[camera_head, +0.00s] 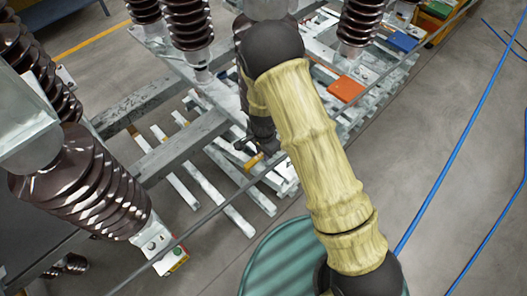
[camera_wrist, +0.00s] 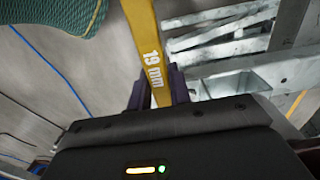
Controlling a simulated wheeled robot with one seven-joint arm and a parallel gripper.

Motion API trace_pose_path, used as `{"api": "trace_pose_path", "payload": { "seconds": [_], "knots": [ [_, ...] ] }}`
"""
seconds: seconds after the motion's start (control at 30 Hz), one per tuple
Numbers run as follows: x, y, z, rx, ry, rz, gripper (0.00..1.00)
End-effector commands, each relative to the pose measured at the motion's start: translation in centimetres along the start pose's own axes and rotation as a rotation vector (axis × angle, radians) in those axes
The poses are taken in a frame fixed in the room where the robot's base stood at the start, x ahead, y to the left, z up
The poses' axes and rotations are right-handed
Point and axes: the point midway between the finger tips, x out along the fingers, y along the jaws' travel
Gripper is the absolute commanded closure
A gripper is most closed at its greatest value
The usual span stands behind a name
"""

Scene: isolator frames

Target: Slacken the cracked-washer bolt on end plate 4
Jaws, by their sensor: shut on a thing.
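My gripper (camera_wrist: 158,92) is shut on a yellow spanner (camera_wrist: 146,38) marked "19 mm", which stands up between its two dark fingers. In the head view my gripper (camera_head: 258,138) hangs low over the steel frame, with a small piece of the yellow spanner (camera_head: 254,161) showing below it. The spanner's working end is out of the wrist view. A metal end plate (camera_head: 160,246) with a coloured label caps the brown ribbed insulator at the lower left, well apart from my gripper. No plate number, cracked washer or particular bolt can be made out.
Several brown insulators (camera_head: 188,24) stand on the grey steel frame (camera_head: 188,146) above pale slats. An orange block (camera_head: 346,89) and a blue block (camera_head: 402,41) lie at the upper right. A green drum (camera_head: 283,262) is below my arm. Blue cables (camera_head: 447,165) cross the right floor.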

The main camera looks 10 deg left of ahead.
Motion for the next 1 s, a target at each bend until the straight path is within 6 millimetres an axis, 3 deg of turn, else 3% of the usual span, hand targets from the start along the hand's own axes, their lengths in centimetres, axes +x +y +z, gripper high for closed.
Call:
{"api": "trace_pose_path", "payload": {
  "seconds": [0.27,0.77,1.0],
  "knots": [
    [0.4,0.0,-0.1,-0.001,0.0,0.0,1.0],
    [4.2,0.1,-0.1,-0.001,0.0,-0.001,1.0],
    [3.8,0.1,-0.1,-0.001,0.0,-0.001,1.0]
  ]
}}
